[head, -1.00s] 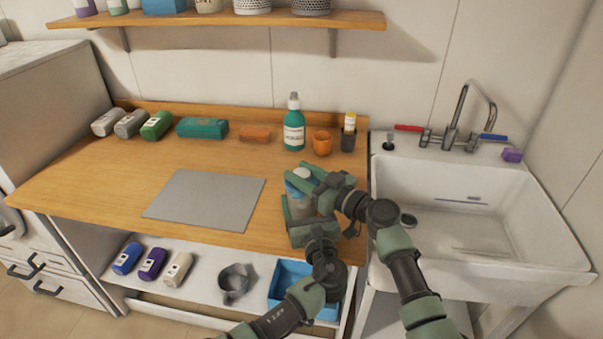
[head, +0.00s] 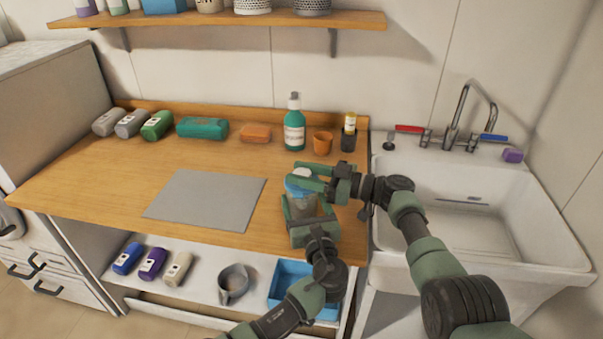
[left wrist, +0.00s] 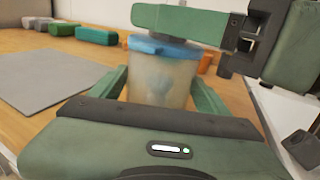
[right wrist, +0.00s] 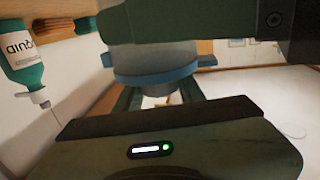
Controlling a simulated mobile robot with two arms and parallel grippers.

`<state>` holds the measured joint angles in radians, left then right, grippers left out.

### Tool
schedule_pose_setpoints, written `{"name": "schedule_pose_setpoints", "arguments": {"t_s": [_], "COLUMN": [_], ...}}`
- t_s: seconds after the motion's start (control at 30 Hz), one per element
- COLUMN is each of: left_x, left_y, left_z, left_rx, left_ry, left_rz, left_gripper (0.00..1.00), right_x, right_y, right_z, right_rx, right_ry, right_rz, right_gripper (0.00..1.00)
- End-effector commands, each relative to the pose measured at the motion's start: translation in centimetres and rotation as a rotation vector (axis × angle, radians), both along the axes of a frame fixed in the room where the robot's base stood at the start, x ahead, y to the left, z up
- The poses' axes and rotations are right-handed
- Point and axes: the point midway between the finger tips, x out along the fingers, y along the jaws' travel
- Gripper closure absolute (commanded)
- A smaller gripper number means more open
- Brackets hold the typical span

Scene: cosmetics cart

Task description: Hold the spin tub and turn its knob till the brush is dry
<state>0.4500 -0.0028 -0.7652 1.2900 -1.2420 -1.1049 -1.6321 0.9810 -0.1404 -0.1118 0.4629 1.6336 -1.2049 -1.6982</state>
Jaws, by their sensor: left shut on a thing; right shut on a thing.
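The spin tub (head: 301,205), clear and cloudy with a blue lid, stands upright near the counter's right front edge. My left gripper (head: 305,214) is shut around its body; the left wrist view shows the tub (left wrist: 158,85) between the fingers. I cannot make out the brush; the tub wall is too cloudy.
A green pump bottle (head: 294,128), an orange cup (head: 323,143) and a dark holder (head: 348,140) stand behind the tub. A grey mat (head: 205,200) lies to the left. The sink (head: 470,235) is to the right. A blue bin (head: 288,290) sits on the shelf below.

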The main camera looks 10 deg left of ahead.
Motion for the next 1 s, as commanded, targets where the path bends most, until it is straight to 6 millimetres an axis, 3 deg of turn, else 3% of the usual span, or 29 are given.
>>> {"name": "schedule_pose_setpoints", "arguments": {"t_s": [0.27, 0.3, 0.37, 0.77, 1.0], "left_x": [-0.1, -0.1, -0.1, 0.0, 0.0], "left_y": [0.0, 0.0, 0.0, 0.0, 0.0], "left_z": [0.0, 0.0, 0.0, 0.0, 0.0], "left_rx": [-0.006, -0.007, -0.007, -0.004, -0.004], "left_ry": [-0.001, -0.002, -0.002, 0.000, 0.001], "left_rz": [0.002, 0.002, 0.002, 0.000, 0.000], "left_gripper": [0.80, 0.80, 0.80, 0.80, 0.80], "right_x": [0.2, 0.2, 0.1, 0.0, -0.7], "right_y": [-0.3, -0.3, -0.3, -0.5, -4.2], "right_z": [-0.3, -0.3, -0.2, -0.2, -0.3], "right_rx": [-0.002, -0.002, -0.002, 0.001, -0.001], "right_ry": [0.004, 0.004, 0.004, 0.003, 0.001], "right_rz": [-0.007, -0.007, -0.006, -0.002, -0.004], "right_gripper": [1.00, 0.56, 0.39, 0.39, 0.39]}}
